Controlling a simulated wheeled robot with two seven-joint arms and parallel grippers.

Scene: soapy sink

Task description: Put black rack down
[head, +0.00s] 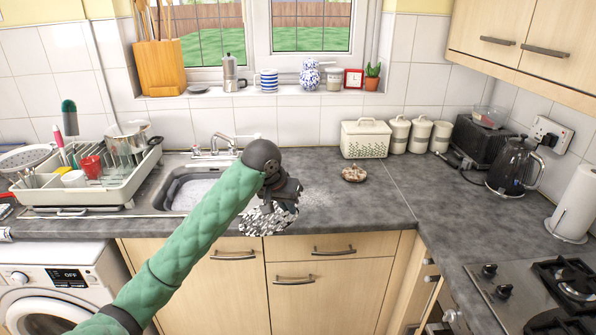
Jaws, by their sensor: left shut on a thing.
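My left gripper (285,192) is above the worktop just right of the sink, and its arm comes in from the lower left. That thing shows as a ragged black-and-white speckled patch below the gripper, at the worktop's front edge. The gripper and wrist hide its upper part, and I cannot tell whether it touches the worktop. My right gripper is not in view.
The grey worktop (350,210) is clear to the right of the gripper, apart from a small brown-and-white dish (354,174). The sink (190,190) and a full dish drainer (110,192) are left. A kettle (514,165) and hob (500,300) are right.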

